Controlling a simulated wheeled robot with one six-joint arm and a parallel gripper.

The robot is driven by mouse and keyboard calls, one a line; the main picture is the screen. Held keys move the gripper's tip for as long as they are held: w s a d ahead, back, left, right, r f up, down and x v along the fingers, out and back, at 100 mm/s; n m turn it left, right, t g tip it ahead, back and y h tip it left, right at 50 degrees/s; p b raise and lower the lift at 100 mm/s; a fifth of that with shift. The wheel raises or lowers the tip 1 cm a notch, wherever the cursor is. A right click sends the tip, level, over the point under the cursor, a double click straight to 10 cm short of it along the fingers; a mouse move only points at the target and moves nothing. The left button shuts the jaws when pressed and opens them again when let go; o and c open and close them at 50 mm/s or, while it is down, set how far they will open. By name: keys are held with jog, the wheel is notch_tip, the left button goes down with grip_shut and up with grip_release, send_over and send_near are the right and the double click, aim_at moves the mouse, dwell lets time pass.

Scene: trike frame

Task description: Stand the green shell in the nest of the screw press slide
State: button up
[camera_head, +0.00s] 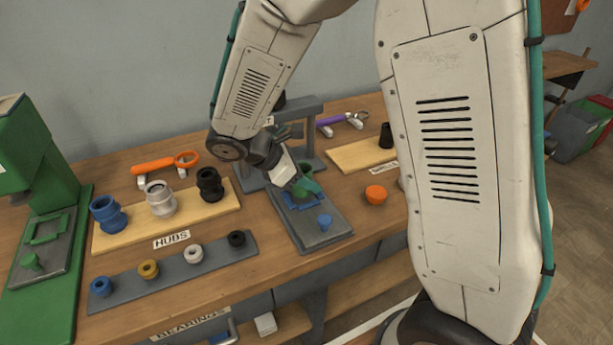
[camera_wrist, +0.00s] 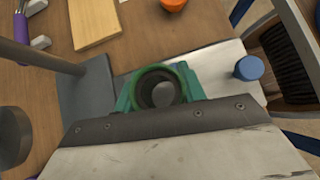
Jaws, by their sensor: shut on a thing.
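The green shell (camera_wrist: 160,88) is a round, hollow cup, seen from above with its open end up in the wrist view. My gripper (camera_wrist: 158,92) is shut on it, with teal fingers on both sides. In the head view my gripper (camera_head: 303,186) is over the blue nest (camera_head: 299,201) on the grey slide (camera_head: 326,236) of the screw press (camera_head: 314,123). The shell is largely hidden there by the fingers and looks upright. I cannot tell whether its bottom touches the nest. A blue knob (camera_head: 325,222) stands on the slide in front; it also shows in the wrist view (camera_wrist: 248,68).
A board with hubs (camera_head: 160,199) and a grey strip with bearings (camera_head: 172,268) lie to the left. An orange part (camera_head: 376,194) and a wooden board (camera_head: 362,154) are to the right. The press uprights stand close behind my gripper. A green press (camera_head: 40,160) stands far left.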

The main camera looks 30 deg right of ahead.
jog(key=shift+f, duration=0.8)
jog(key=o, duration=1.3)
jog(key=v, duration=0.7)
jog(key=shift+a+r, duration=0.3)
jog(key=shift+s+d+r, duration=0.2)
jog(key=shift+d+r, duration=0.05)
jog(key=s+d+r+m+t+y, duration=0.1)
jog(key=s+d+r+m+y, duration=0.1)
jog(key=s+m, duration=0.3)
jog(key=s+d+r+m+y, duration=0.2)
jog(key=s+r+m+y, duration=0.2)
jog(key=s, duration=0.5)
jog(key=s+d+r+m+t+y, duration=0.1)
jog(key=s+d+r+m+y, duration=0.2)
jog(key=s+r+m, duration=0.2)
jog(key=s+m, duration=0.2)
jog(key=s, duration=0.1)
jog(key=shift+m+t, duration=0.3)
